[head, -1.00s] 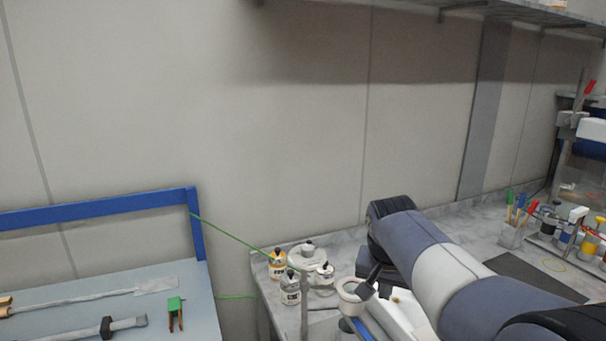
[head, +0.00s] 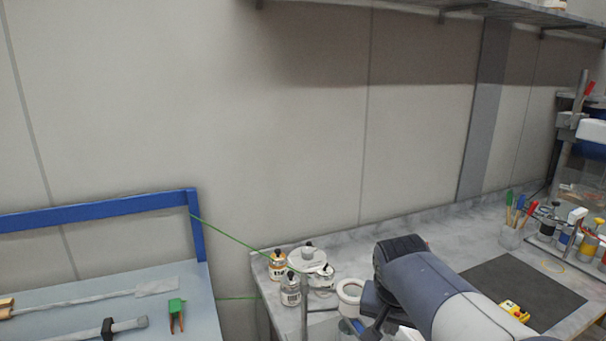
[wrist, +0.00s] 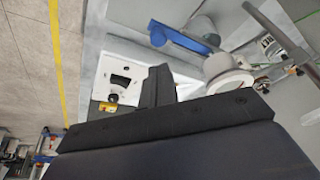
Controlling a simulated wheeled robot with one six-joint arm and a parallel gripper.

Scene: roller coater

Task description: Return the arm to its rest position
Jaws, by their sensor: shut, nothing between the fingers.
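My arm reaches in from the lower right of the head view, over the marble-topped bench, with its dark end near the white ring-shaped roll. In the wrist view my gripper (wrist: 157,78) shows as dark fingers closed together, with nothing between them. Beyond the fingers is a white tray (wrist: 118,50) with a dark opening. A blue part (wrist: 182,36) lies to the right of the tray. In the head view the fingertips cannot be made out clearly, and my arm hides part of the bench.
Several bottles and jars (head: 290,288) stand at the bench's left end, beside the white roll (head: 350,292). A dark mat (head: 510,278) carries a yellow object (head: 514,311). A cup of coloured-handled tools (head: 511,236) stands at the back. A blue-railed table (head: 100,210) holds tools at left.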

